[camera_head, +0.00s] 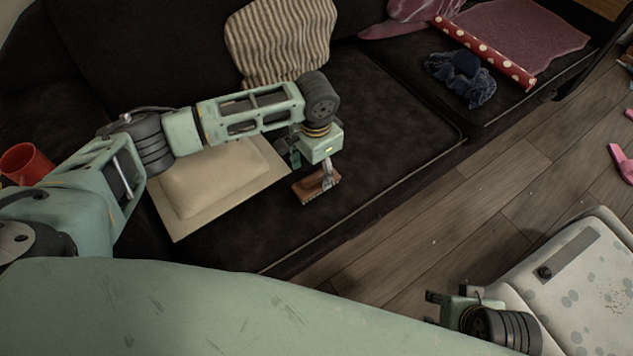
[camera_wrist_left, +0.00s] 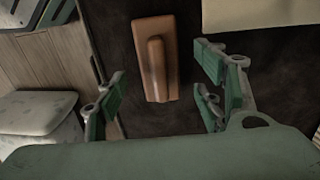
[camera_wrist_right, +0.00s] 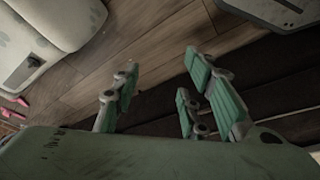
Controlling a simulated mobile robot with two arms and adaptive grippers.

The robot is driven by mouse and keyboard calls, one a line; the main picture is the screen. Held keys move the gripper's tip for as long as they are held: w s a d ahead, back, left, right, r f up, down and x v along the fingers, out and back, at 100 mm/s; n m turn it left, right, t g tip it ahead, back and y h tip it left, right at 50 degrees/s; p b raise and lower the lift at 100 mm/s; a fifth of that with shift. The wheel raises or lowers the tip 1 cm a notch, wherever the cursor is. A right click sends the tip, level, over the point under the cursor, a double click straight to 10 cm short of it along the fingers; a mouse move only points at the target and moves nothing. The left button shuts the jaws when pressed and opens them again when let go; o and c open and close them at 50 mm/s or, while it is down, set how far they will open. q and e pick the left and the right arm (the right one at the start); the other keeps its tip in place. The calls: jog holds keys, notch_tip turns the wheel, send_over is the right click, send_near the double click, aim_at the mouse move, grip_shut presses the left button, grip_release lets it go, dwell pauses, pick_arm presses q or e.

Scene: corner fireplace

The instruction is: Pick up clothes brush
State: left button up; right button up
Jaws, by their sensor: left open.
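The clothes brush (camera_head: 308,188) is a brown wooden block with a raised handle, lying on the dark sofa seat. In the left wrist view the brush (camera_wrist_left: 157,58) lies handle up, ahead of and between the spread fingers. My left gripper (camera_head: 322,178) is over the brush in the head view, pointing down, and partly hides it. In the left wrist view my left gripper (camera_wrist_left: 160,100) is open and empty. My right gripper (camera_head: 440,306) is far from the brush, low over the floor side. In the right wrist view my right gripper (camera_wrist_right: 160,95) is open with nothing between its fingers.
A beige padded envelope or cushion (camera_head: 270,170) lies left of the brush. A striped pillow (camera_head: 280,40) leans on the sofa back. A dark blue cloth (camera_head: 463,85) and a red dotted roll (camera_head: 485,52) lie on the right seat.

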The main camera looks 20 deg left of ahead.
aim_at(316, 174)
pick_arm(q)
notch_tip(316, 174, down, 2)
jog(key=shift+s+f+b, duration=0.1)
jog(key=shift+f+b, duration=0.1)
jog(key=shift+b, duration=0.2)
jog(key=shift+f, duration=0.9)
pick_arm(e)
jog(key=shift+v, duration=0.95)
jog(key=shift+s, duration=0.1)
pick_arm(q)
jog(key=c, duration=1.3)
